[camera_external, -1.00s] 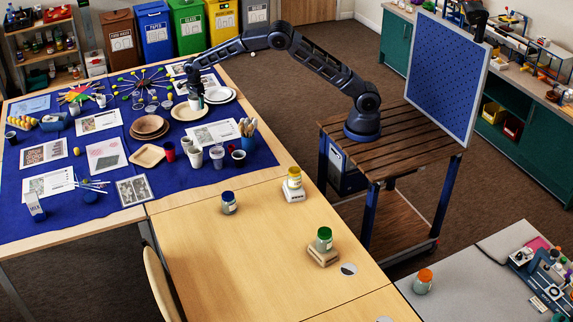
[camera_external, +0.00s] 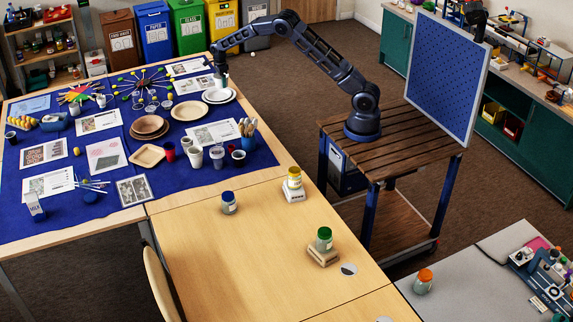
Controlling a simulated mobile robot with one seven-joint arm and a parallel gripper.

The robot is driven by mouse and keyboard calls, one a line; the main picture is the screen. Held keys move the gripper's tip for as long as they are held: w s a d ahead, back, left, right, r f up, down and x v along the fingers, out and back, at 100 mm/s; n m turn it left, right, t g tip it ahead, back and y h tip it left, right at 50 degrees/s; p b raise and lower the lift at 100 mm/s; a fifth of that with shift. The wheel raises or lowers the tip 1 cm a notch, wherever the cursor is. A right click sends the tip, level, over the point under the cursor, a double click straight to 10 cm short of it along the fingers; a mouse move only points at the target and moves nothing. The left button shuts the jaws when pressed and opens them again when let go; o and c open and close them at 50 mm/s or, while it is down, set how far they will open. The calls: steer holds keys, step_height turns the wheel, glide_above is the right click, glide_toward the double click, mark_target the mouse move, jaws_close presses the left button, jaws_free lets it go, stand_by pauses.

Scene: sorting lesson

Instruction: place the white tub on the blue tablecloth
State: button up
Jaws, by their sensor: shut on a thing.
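My gripper (camera_external: 220,74) is over the back right part of the table, above the white plates. It is shut on the white tub (camera_external: 220,83), a small pale tub that shows just below the fingers. The tub looks upright. Whether it hangs clear of the plates or touches them is hard to tell at this size. The blue tablecloth (camera_external: 168,184) covers most of the left table.
White plates (camera_external: 218,97) lie under my gripper, with a tan plate (camera_external: 187,111) to the left. White cups (camera_external: 195,158) and a brush pot (camera_external: 248,141) stand near the cloth's right side. Papers and brown bowls (camera_external: 149,127) fill much of the cloth.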

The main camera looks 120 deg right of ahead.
step_height(320, 180, down, 18)
stand_by(0.6)
steer(key=shift+f, duration=0.1)
steer(key=o, duration=0.9)
step_height(320, 180, up, 12)
steer(key=shift+r, duration=0.2)
